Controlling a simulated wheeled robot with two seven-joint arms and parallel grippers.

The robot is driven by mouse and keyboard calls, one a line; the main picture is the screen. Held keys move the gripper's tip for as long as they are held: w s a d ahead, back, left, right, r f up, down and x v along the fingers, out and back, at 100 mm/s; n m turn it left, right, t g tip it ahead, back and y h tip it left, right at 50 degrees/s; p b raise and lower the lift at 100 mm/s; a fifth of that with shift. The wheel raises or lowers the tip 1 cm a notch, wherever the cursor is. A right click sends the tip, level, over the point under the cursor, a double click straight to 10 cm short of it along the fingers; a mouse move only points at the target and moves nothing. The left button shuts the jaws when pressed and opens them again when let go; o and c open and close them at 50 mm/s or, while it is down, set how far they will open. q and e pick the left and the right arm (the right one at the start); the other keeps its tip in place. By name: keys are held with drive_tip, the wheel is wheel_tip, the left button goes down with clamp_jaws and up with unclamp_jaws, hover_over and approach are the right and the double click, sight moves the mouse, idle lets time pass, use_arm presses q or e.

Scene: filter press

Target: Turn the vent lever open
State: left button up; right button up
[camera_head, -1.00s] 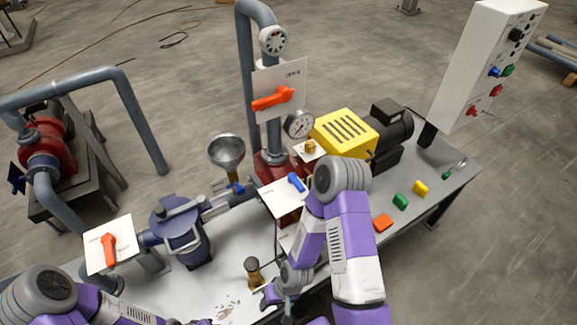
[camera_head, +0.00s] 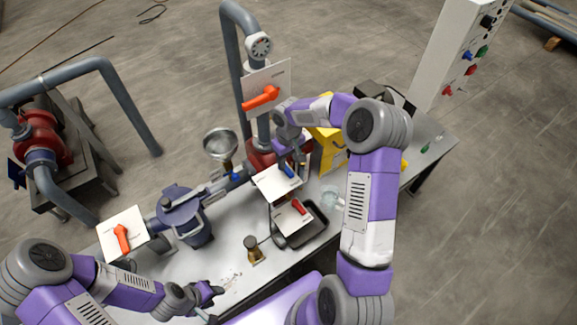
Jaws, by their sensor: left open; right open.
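Several levers on white plates show, and I cannot read which plate is the vent's. A blue lever (camera_head: 289,171) lies on a small plate (camera_head: 272,184) at the middle of the bench. A red lever (camera_head: 299,207) is on the plate below it. A large orange lever (camera_head: 261,98) is on the upright plate of the tall pipe, and another orange lever (camera_head: 122,238) is on the left plate. My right gripper (camera_head: 290,158) is open just above the blue lever; its fingertips are small and contact is unclear. My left gripper (camera_head: 211,292) is open and empty over the bench's front.
A funnel (camera_head: 220,144), a blue-grey vessel (camera_head: 186,222) and a dark tray (camera_head: 305,228) stand on the bench. A small brass-topped item (camera_head: 252,246) stands near the front. My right arm partly hides the yellow motor guard (camera_head: 328,150). A control box (camera_head: 450,50) stands at upper right.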

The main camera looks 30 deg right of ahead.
sight(289, 170)
wheel_tip(289, 170, down, 5)
drive_tip(key=shift+f, duration=0.15)
clamp_jaws()
idle(0.4)
